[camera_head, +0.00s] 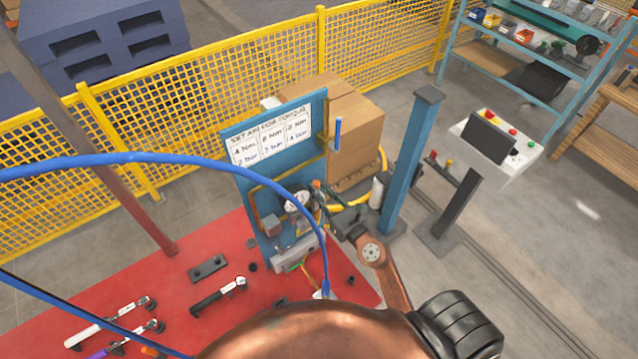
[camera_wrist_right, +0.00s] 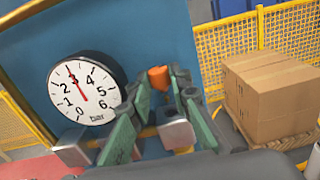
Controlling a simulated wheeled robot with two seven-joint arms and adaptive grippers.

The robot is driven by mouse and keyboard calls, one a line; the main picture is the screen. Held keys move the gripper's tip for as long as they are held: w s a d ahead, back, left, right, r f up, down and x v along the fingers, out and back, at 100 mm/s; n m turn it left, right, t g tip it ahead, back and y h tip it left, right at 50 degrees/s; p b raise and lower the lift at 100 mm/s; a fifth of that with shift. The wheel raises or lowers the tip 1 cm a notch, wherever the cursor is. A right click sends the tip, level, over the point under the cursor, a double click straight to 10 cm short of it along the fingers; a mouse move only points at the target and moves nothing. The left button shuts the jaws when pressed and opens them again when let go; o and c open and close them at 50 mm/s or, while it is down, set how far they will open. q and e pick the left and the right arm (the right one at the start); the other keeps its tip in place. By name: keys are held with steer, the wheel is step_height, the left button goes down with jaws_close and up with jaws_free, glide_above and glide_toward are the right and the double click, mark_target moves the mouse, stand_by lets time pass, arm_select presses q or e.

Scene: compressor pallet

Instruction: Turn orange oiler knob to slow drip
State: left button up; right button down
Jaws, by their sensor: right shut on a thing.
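The orange oiler knob (camera_wrist_right: 158,78) shows in the right wrist view, on the blue panel (camera_wrist_right: 170,22) just right of the gauge. My right gripper (camera_wrist_right: 160,92) is shut on the knob, with a green finger on either side of it. In the head view, my right gripper (camera_head: 326,203) reaches the panel (camera_head: 275,222) from the right, and the knob is too small and covered to make out clearly. The round gauge (camera_wrist_right: 80,95) is marked "bar", and its red needle is near 3. It also shows in the head view (camera_head: 297,201). My left gripper is not in view.
The red table (camera_head: 190,302) holds wrench-like tools (camera_head: 218,296) and a dark block (camera_head: 208,269). Blue hoses (camera_head: 210,161) arc across the front. Cardboard boxes (camera_head: 355,125) stand behind the panel. A blue post (camera_head: 412,155) and a control stand (camera_head: 490,150) are at right.

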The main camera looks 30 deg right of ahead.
steer(key=shift+a+f+m+h+p, duration=0.1)
steer(key=shift+m+h+p, duration=0.3)
steer(key=shift+h, duration=0.2)
steer(key=c, duration=2.1)
jaws_free()
steer(key=shift+s, duration=0.1)
steer(key=shift+s, duration=6.05)
